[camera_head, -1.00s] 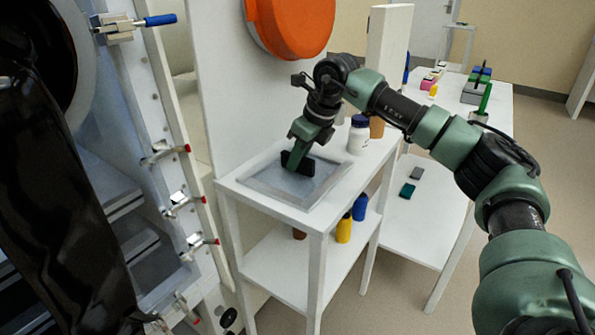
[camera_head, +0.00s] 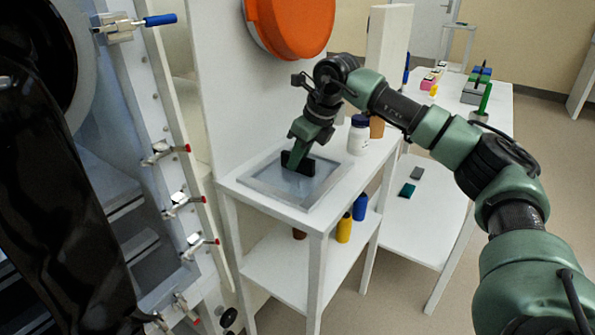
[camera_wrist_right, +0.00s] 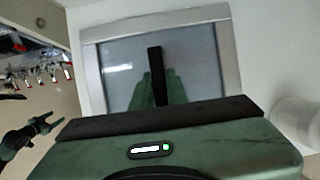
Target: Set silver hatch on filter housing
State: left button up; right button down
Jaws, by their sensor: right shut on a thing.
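The silver hatch (camera_head: 331,186) is a flat pane in a grey metal frame. It lies on the top of a white stand, and its black handle bar (camera_wrist_right: 155,72) stands up from the pane. My right gripper (camera_head: 298,160) points down at the hatch and is shut on that handle. The likely filter housing (camera_head: 150,215) is the pale, clamp-edged frame at the left in the head view, with a dark opening and shelves inside. My left gripper (camera_wrist_right: 46,124) shows at the lower left of the right wrist view, empty, its fingers apart.
Red-tipped clamps (camera_head: 184,203) and a blue-handled latch (camera_head: 155,20) stick out from the frame. A white bottle (camera_head: 358,138) and a brown one stand close behind the hatch. An orange round cover (camera_head: 290,25) hangs above. A glossy black shape (camera_head: 55,200) blocks the far left.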

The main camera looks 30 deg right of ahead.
pick_arm(q)
jog(key=shift+s, duration=0.15)
pick_arm(e)
jog(key=shift+w+r, duration=0.1)
dwell(0.4)
notch_tip(320, 180, up, 10)
jog(key=shift+r+p, duration=0.1)
jog(key=shift+p, duration=0.7)
pick_arm(q)
jog(key=s+f, duration=0.1)
jog(key=f, duration=0.1)
jog(key=s+f, duration=0.2)
jog(key=shift+a, duration=0.2)
pick_arm(e)
jog(key=c, duration=1.9)
grip_release()
jog(key=shift+c, duration=0.2)
grip_shut()
